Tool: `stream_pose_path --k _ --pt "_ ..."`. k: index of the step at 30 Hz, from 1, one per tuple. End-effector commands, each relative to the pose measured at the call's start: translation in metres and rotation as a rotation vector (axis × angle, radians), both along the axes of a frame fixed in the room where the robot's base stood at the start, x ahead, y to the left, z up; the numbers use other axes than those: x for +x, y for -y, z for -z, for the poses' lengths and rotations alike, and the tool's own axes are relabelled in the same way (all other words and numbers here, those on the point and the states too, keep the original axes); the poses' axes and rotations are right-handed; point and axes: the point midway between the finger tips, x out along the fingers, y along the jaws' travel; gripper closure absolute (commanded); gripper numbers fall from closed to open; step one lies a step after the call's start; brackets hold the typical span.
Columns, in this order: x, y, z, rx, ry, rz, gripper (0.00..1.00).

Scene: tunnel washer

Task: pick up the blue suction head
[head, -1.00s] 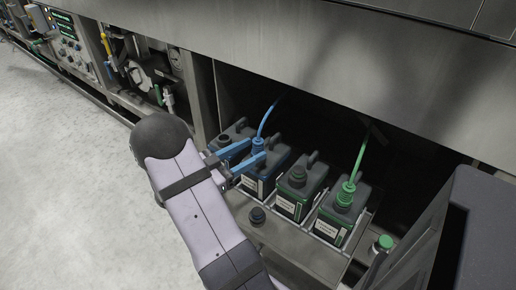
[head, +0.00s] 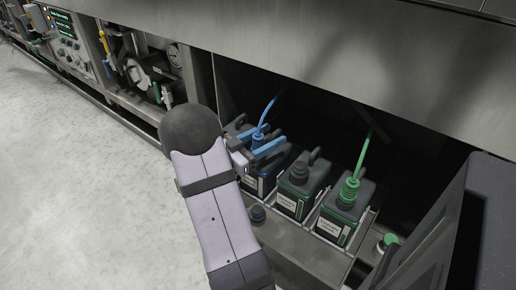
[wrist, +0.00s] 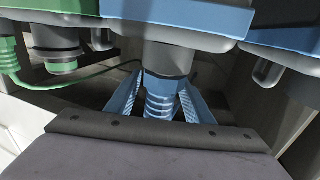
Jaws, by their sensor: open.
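The blue suction head (head: 258,136), with a blue hose rising from it, sits in the neck of a blue-labelled canister (head: 266,180) in the recess under the steel housing. My gripper (head: 267,139) reaches it from the left with its blue fingers apart. In the wrist view the ribbed suction head (wrist: 160,102) shows between the two open fingers (wrist: 162,84), below the canister's dark collar. I cannot tell whether either finger touches it. My arm hides part of the canisters on the left.
A green-labelled canister with a green suction head (head: 349,190) and hose stands at the right. A capped green-labelled canister (head: 296,190) stands between. A grey panel (head: 425,235) bounds the right side.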

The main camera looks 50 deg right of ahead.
Motion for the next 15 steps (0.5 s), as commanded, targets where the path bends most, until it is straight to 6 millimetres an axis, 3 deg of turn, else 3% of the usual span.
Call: stream_pose_path --k 6,12,15 --pt "0.0000 0.0003 -0.0005 0.000 0.000 0.000 0.55" --pt "0.0001 0.0001 -0.0003 0.000 0.000 0.000 1.00" --pt "0.0001 0.0001 -0.0005 0.000 0.000 0.000 1.00"
